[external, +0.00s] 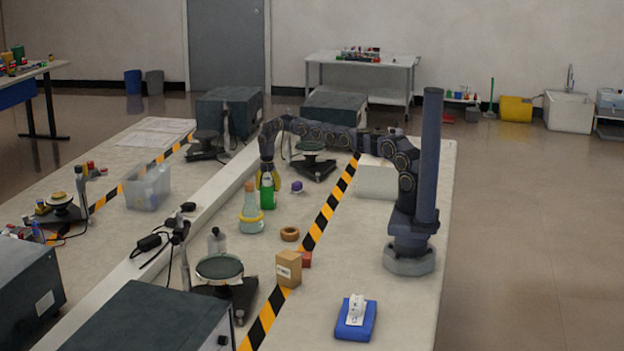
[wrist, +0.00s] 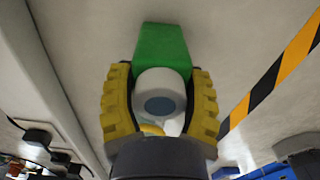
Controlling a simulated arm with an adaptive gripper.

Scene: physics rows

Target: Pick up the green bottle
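The green bottle (external: 267,198) stands upright on the long table in the external view. In the wrist view its green body (wrist: 163,44) shows beyond a whitish round top with a dark centre. My gripper (external: 268,183) is at the upper part of the bottle, pointing down. Its two yellow fingers (wrist: 160,75) are spread, one on each side of the bottle's top. Whether they touch it is hard to tell.
A pale flask with a yellow ring (external: 251,212) stands close to the left of the bottle. A purple item (external: 297,187) lies to its right, and a brown ring (external: 290,234) lies in front. A cardboard box (external: 288,269) stands nearer the camera. A raised ledge (external: 210,193) runs left.

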